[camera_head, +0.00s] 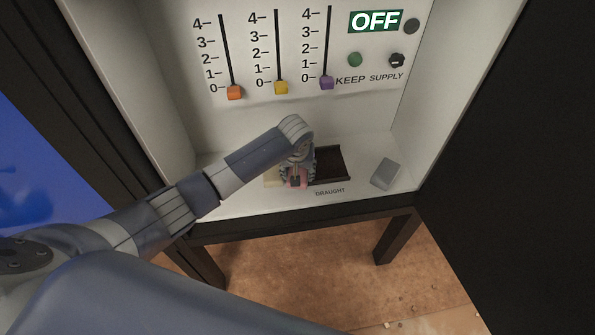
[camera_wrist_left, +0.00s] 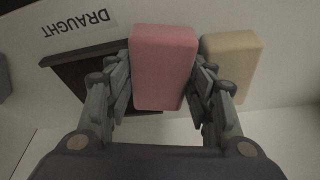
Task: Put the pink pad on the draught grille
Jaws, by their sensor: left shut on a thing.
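The pink pad (camera_wrist_left: 162,68) is a block held between the fingers of my left gripper (camera_wrist_left: 160,90). In the head view my left gripper (camera_head: 296,175) is over the white shelf, with a little of the pink pad (camera_head: 300,182) showing at its fingertips. The draught grille (camera_head: 329,164) is a dark rectangle on the shelf behind the "DRAUGHT" label, just right of the gripper. It also shows in the left wrist view (camera_wrist_left: 80,72), partly hidden by the gripper and the pad. Whether the pad touches the shelf is unclear. My right gripper is not in view.
A cream block (camera_wrist_left: 231,62) lies beside the pink pad; it is partly hidden in the head view (camera_head: 271,176). A grey block (camera_head: 386,174) lies right of the grille. Sliders, knobs and an "OFF" sign (camera_head: 375,21) are on the back panel. Side walls enclose the shelf.

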